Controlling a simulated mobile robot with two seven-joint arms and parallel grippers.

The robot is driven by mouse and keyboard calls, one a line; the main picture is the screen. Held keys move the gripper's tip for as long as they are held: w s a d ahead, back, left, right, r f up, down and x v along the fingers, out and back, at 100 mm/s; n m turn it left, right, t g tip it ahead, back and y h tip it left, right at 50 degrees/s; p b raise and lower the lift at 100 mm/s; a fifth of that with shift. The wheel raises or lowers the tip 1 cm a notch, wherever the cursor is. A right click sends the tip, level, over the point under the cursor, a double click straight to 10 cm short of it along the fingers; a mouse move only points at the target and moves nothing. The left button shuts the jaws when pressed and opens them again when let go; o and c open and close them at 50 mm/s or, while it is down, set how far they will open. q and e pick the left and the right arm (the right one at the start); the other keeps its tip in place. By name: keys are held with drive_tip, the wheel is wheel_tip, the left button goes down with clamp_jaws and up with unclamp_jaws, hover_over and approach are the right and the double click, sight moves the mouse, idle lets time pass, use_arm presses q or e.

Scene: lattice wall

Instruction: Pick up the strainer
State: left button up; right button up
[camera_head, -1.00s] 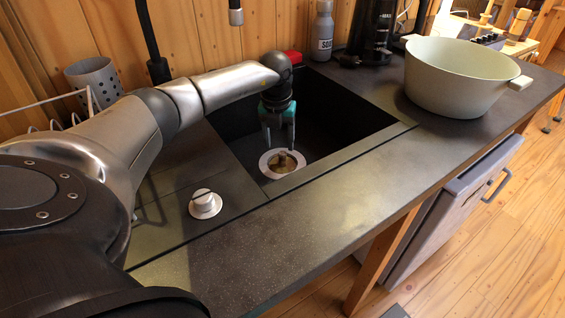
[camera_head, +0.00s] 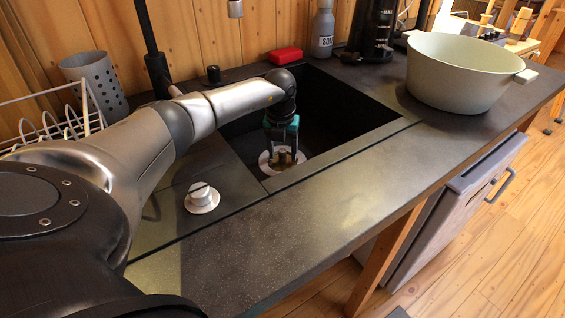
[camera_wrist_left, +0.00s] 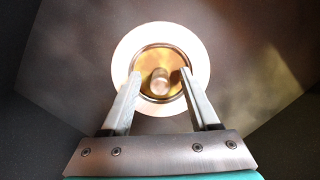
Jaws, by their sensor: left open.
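The strainer (camera_wrist_left: 161,60) is a round, brass-coloured disc with a small upright knob at its centre. It sits inside a pale ring at the bottom of the dark sink (camera_head: 335,112). In the head view the strainer (camera_head: 283,158) is partly hidden by my left gripper (camera_head: 282,158). My left gripper points down into the sink, with its fingers apart. In the left wrist view its fingertips (camera_wrist_left: 160,72) appear on either side of the knob. Nothing shows between them but the knob; I cannot tell whether they touch it. My right gripper is not seen.
A white-topped knob (camera_head: 201,196) stands on the counter left of the sink. A red sponge-like block (camera_head: 285,56) and a grey bottle (camera_head: 323,33) are behind it. A large pale pot (camera_head: 462,75) stands to the right. The front counter (camera_head: 300,215) is clear.

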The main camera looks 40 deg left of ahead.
use_arm(q)
drive_tip(key=shift+c, duration=0.4)
clamp_jaws()
